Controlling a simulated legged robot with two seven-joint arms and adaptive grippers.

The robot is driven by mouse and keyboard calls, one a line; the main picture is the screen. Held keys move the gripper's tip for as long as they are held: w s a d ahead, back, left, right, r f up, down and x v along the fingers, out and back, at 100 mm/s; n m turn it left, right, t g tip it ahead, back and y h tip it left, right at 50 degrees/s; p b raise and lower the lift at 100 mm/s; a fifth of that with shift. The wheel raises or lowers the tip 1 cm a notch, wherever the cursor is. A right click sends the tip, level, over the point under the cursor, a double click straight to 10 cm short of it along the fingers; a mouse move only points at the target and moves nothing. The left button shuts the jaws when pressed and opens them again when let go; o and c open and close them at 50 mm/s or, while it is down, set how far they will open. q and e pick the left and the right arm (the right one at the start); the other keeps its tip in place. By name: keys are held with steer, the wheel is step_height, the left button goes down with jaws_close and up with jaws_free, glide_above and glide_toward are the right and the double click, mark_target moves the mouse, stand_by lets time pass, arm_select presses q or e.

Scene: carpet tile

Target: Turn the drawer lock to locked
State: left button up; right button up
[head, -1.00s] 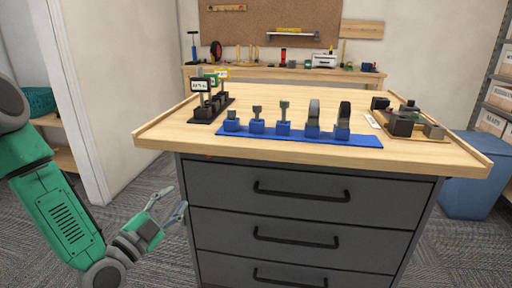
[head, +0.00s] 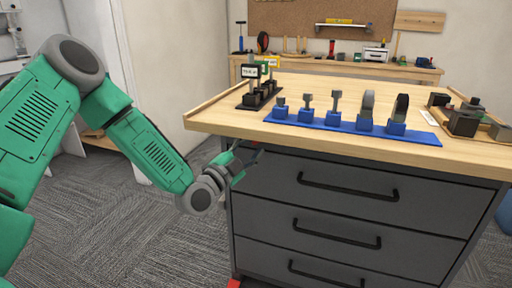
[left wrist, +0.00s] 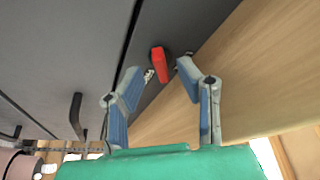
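The drawer lock shows in the left wrist view as a red lever (left wrist: 159,64) on the grey cabinet front, just below the wooden top. Small white markings lie beside it, too small to read. My left gripper (left wrist: 160,74) is open, its two fingers on either side of the lever in that view, with nothing between them that I can see touching. My right gripper is not in view.
The grey cabinet has several drawers with black handles (head: 347,190). On its wooden top (head: 225,116) stand a blue rack (head: 425,136) of parts, a black rack (head: 245,105) with small signs and a tray of dark blocks. Carpet left of the cabinet is clear.

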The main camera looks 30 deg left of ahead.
arm_select(q)
steer(key=shift+x, duration=0.8)
jaws_close()
